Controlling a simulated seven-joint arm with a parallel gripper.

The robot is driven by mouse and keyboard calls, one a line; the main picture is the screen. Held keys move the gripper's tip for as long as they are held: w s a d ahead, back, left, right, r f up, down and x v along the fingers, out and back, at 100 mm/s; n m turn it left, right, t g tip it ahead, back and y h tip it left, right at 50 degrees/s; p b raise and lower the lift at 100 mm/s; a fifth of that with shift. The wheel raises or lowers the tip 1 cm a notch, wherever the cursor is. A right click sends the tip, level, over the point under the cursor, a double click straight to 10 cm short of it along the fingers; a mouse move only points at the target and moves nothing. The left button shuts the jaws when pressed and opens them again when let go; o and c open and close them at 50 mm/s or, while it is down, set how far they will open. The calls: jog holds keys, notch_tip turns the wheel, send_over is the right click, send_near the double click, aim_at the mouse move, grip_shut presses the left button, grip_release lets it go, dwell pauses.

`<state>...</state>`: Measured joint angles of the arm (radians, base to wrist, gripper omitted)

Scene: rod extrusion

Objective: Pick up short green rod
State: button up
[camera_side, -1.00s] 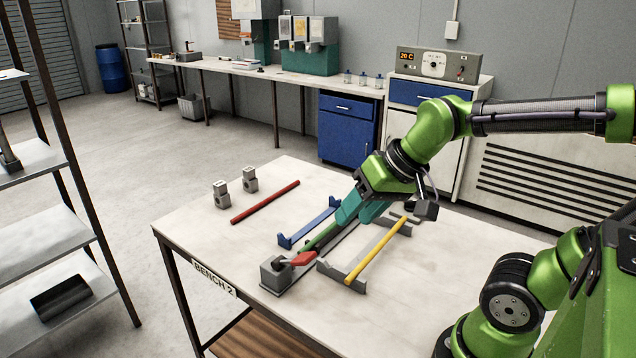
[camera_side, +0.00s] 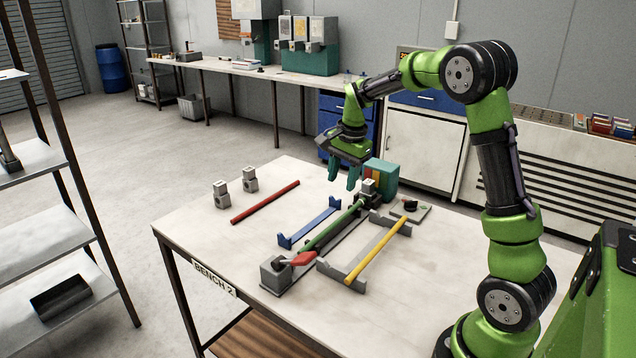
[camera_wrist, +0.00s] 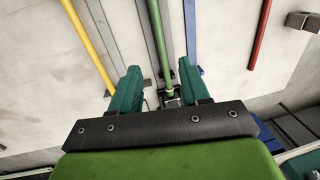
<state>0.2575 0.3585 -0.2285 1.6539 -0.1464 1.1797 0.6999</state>
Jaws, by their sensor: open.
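A green rod (camera_side: 334,226) lies along the grey fixture in the middle of the bench. My gripper (camera_side: 343,182) is open and empty, fingers pointing down, raised above the bench near the far end of the rod. In the wrist view, the green rod (camera_wrist: 158,40) runs between the two teal fingers of my gripper (camera_wrist: 160,68). I see no contact between them.
A blue rack (camera_side: 310,224) stands empty left of the rod. A yellow rod (camera_side: 378,248) rests on a grey rack to the right. A red rod (camera_side: 265,202) lies on the bench near two grey blocks (camera_side: 221,195). The front left of the bench is clear.

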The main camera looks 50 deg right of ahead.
aim_at(334, 223)
jog(key=f, duration=0.4)
jog(key=w+f, duration=0.1)
jog(key=f, duration=0.4)
jog(key=w+f, duration=0.1)
jog(key=f, duration=0.3)
jog(key=shift+f, duration=0.2)
grip_shut()
